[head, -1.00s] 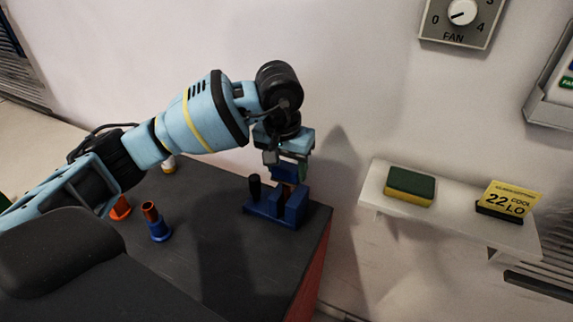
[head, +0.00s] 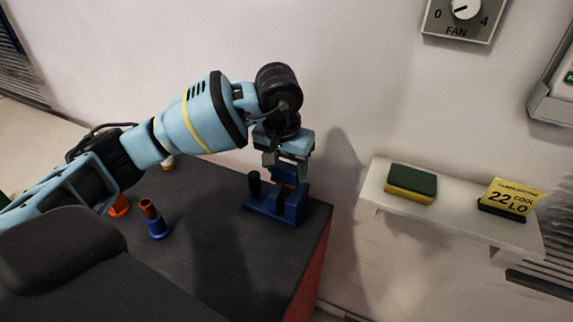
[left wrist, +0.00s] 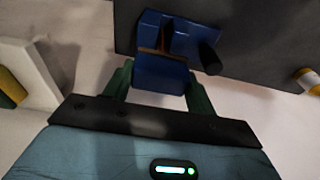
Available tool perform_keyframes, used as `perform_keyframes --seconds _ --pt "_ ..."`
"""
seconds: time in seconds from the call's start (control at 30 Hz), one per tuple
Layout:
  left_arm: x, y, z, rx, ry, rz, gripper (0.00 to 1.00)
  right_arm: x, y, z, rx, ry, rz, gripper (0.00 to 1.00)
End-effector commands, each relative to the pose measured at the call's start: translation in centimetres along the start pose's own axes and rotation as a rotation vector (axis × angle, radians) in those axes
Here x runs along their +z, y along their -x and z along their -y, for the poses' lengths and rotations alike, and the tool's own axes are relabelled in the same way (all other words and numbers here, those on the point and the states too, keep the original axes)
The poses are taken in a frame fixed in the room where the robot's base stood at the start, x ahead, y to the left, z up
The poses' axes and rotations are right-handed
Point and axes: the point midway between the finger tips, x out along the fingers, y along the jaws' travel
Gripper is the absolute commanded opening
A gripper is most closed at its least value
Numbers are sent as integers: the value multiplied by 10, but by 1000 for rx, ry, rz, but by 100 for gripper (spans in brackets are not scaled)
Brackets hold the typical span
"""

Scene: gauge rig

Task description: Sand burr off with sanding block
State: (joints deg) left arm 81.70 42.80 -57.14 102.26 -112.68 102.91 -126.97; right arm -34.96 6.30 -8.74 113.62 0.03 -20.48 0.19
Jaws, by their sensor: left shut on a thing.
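A blue fixture (head: 262,209) with upright blocks and a black post (head: 254,183) stands near the table's right end. It also shows in the left wrist view (left wrist: 180,22). My left gripper (head: 288,172) is over the fixture, its green fingers shut on a blue block (left wrist: 160,75). The block has a thin brown-orange layer on its fixture side and may be the sanding block. It is close against the fixture; I cannot tell whether they touch. A brownish part shows between the fixture's blocks. No burr can be made out. My right gripper is not in view.
A blue-and-orange cylinder (head: 155,222) and an orange piece (head: 119,206) stand on the dark table (head: 190,210), left of the fixture. A white shelf (head: 455,231) at right holds a green-and-yellow sponge (head: 411,184) and a yellow display (head: 512,200). The wall is close behind.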

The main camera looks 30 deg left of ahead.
Motion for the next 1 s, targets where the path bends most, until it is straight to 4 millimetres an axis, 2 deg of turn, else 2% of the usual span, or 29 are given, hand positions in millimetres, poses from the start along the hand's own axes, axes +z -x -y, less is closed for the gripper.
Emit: perform_keyframes --seconds 0.6,1.0 --pt "0 -1 -16 0 0 0 32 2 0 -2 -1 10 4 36" --pt "0 -1 -14 0 1 1 32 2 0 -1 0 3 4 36"
